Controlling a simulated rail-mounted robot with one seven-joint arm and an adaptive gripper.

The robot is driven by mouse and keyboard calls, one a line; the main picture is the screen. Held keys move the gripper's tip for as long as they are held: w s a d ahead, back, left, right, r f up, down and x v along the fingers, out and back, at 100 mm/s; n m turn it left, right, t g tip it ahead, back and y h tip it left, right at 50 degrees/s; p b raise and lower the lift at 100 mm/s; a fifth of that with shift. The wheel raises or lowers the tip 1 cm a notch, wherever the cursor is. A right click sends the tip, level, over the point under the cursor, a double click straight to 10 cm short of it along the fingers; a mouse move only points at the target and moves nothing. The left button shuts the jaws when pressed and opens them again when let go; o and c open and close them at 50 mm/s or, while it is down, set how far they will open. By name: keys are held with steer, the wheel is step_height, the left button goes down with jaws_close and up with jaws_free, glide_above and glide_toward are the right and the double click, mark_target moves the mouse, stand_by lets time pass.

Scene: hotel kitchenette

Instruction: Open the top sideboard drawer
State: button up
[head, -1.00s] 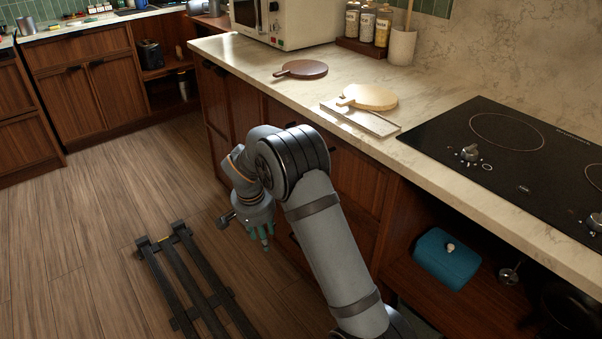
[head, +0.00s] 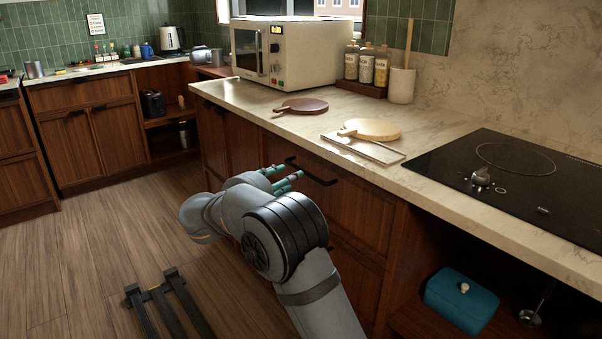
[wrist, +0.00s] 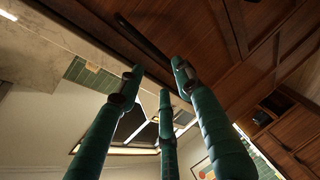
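The top drawer front (head: 345,203) is brown wood under the pale stone worktop, and it looks closed. Its black bar handle (head: 318,178) runs along the upper part of the front; a dark bar handle (wrist: 143,38) also shows at the top of the wrist view. My gripper (head: 287,178) has teal fingers and is just left of the handle in the head view. In the wrist view my gripper (wrist: 160,78) has its three fingers apart with nothing held between them. The handle lies beyond the fingertips there; I cannot tell whether any finger touches it.
The worktop (head: 245,98) overhangs the drawer, with a dark round board (head: 302,106), a light board (head: 372,129), a microwave (head: 300,52) and a black hob (head: 510,185) on it. A blue box (head: 460,302) sits on an open shelf. The floor (head: 80,265) at left is largely clear.

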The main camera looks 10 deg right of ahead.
mark_target(303, 170)
steer(key=x, duration=0.8)
steer(key=shift+d+f, duration=0.1)
steer(key=shift+c, duration=0.5)
steer(key=c, duration=0.8)
